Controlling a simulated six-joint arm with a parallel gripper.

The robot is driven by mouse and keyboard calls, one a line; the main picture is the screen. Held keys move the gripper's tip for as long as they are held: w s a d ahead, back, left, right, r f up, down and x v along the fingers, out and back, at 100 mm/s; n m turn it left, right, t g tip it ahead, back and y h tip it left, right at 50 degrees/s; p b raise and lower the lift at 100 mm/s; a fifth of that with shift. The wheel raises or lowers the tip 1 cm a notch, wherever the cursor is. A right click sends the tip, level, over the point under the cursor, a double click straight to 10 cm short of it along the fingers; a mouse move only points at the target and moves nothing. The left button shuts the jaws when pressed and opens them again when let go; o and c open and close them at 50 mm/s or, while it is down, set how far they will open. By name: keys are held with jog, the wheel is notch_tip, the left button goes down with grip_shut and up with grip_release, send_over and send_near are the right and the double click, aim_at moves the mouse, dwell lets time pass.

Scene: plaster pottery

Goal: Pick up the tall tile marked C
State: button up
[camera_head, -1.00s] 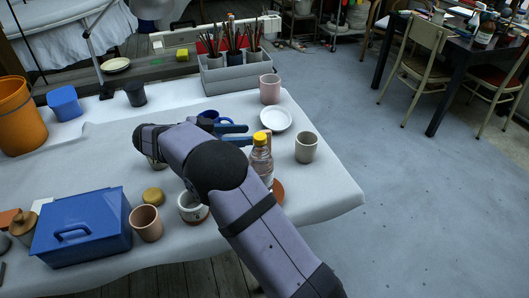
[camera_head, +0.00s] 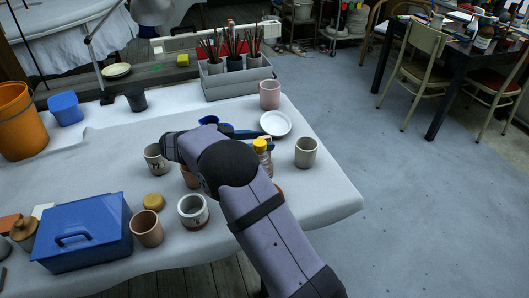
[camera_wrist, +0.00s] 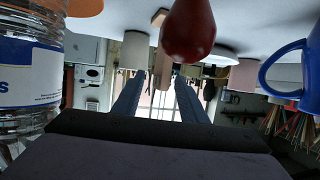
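No tile with a readable C shows in either view. In the wrist view, which looks upside down, a narrow tan block (camera_wrist: 158,58) stands beyond and roughly between my fingertips, partly behind a dark red rounded object (camera_wrist: 188,32). I cannot tell whether it is the tile. My gripper (camera_wrist: 160,80) is open, with two dark fingers apart and nothing visibly held. In the head view my gripper (camera_head: 246,134) is low over the table between the blue mug (camera_head: 209,120) and the yellow-capped bottle (camera_head: 260,146). My arm hides the table around it.
The bottle (camera_wrist: 28,75) and blue mug (camera_wrist: 295,75) flank my gripper in the wrist view. A white plate (camera_head: 275,124), grey cup (camera_head: 306,153) and pink cup (camera_head: 270,94) stand beyond. A blue box (camera_head: 85,235) and several cups are at the front left. The table's left middle is clear.

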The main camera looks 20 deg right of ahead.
jog(key=shift+p+x, duration=0.45)
jog(key=shift+x, duration=2.5)
jog(key=shift+c, duration=0.6)
grip_shut()
